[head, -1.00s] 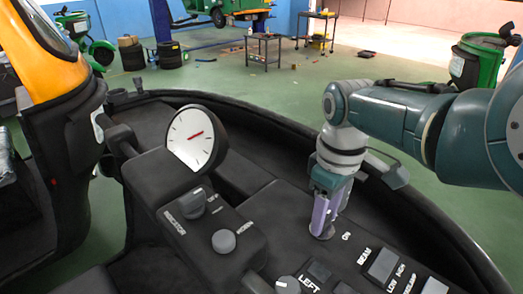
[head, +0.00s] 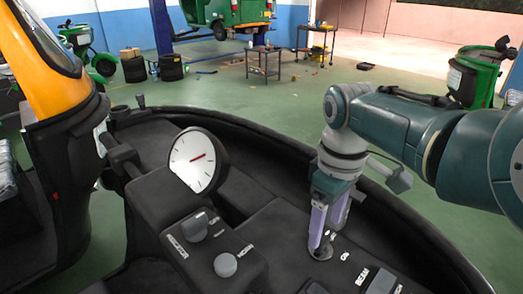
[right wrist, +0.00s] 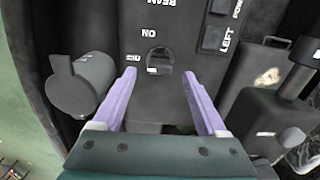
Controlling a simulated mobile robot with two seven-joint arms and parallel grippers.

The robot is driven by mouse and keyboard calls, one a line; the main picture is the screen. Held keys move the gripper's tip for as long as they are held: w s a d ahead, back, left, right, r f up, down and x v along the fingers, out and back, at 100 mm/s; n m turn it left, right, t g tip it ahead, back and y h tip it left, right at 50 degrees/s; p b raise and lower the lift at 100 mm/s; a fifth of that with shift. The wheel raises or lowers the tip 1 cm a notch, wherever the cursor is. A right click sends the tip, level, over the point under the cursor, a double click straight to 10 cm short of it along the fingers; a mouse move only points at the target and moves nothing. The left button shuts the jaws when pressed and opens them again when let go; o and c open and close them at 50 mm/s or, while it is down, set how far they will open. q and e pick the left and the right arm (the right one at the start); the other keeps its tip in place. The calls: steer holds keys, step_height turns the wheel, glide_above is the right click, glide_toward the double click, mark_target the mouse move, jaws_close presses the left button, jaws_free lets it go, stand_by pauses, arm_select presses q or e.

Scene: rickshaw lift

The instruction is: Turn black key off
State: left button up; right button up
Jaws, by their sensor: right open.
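The black key (head: 320,253) is a small round dark piece on the dark dashboard, next to the ON lettering. In the right wrist view the key (right wrist: 160,61) shows as a dark round shape beside the white ON and OFF lettering. My right gripper (head: 325,239) points down at the key from above. In the right wrist view its two lilac fingers are apart, one on each side of the key, and the gripper (right wrist: 158,74) is open. I cannot tell whether the fingers touch the key. My left gripper is not in view.
A grey indicator knob (head: 194,227) and a second round knob (head: 225,265) stand left of the gripper. A white dial gauge (head: 192,164) is behind them. A dark cylinder (right wrist: 82,87) is left of the fingers in the right wrist view. Switches (head: 382,281) lie at lower right.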

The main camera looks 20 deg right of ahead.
mark_target(324, 237)
step_height(324, 237, up, 6)
steer(key=p, duration=0.1)
steer(key=shift+r, duration=0.15)
stand_by(0.4)
